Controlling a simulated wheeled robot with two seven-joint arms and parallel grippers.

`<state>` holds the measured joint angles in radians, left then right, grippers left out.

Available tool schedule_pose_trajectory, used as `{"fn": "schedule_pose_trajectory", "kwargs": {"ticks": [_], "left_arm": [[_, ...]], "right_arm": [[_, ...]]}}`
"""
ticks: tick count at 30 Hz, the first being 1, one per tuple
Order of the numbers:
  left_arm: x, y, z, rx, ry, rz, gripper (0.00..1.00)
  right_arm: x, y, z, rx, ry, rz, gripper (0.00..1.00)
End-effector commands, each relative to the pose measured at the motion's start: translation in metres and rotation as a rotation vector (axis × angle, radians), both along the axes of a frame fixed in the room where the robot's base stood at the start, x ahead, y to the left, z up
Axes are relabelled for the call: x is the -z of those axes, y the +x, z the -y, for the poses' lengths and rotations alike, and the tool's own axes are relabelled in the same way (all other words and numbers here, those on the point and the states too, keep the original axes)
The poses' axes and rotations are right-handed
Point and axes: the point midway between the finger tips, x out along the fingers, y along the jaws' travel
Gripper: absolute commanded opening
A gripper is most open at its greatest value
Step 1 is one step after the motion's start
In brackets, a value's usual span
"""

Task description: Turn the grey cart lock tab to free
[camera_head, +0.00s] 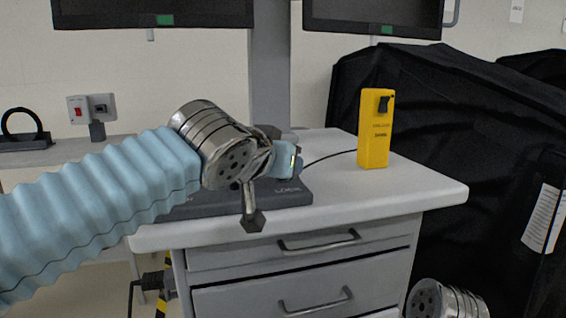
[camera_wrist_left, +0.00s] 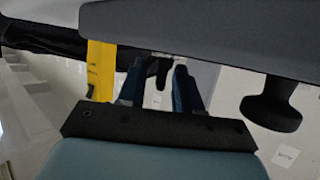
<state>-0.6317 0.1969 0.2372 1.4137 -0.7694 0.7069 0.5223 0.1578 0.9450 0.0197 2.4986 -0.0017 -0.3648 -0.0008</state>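A dark grey base (camera_head: 240,200) with white lettering, partly readable as "LOCK", lies on the cart top. My left gripper (camera_head: 292,159) is just above its right end, and my wrist hides much of the base. In the left wrist view the gripper's two blue fingers (camera_wrist_left: 159,88) stand apart, with a small dark piece (camera_wrist_left: 158,72) between or beyond them. I cannot tell whether that piece is the lock tab or whether it is touched. A grey slab (camera_wrist_left: 210,32) with a dark knob (camera_wrist_left: 276,108) fills the top of that view.
A yellow handheld box (camera_head: 376,130) stands upright on the white cart top (camera_head: 425,188), right of my left gripper; a black cable runs towards it. Black covered carts (camera_head: 450,110) stand behind on the right. Monitors (camera_head: 150,12) hang above. The cart's front right corner is clear.

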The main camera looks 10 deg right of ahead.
Motion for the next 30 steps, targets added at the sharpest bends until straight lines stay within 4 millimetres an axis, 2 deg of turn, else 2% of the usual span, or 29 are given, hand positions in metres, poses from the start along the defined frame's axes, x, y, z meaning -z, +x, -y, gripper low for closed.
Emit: {"fn": "schedule_pose_trajectory", "kwargs": {"ticks": [3,10,20,30], "left_arm": [[0.000,0.000,0.000,0.000,0.000,0.000,0.34],[0.000,0.000,0.000,0.000,0.000,0.000,0.00],[0.001,-0.001,0.000,-0.018,0.000,0.001,0.00],[0.002,-0.002,0.002,-0.200,0.000,0.003,0.00]], "right_arm": [[0.000,0.000,0.000,0.000,0.000,0.000,0.43],[0.000,0.000,0.000,0.000,0.000,0.000,0.43],[0.003,0.000,0.001,0.001,-0.001,0.000,0.43],[0.020,0.002,0.006,0.011,-0.009,0.004,0.43]]}}
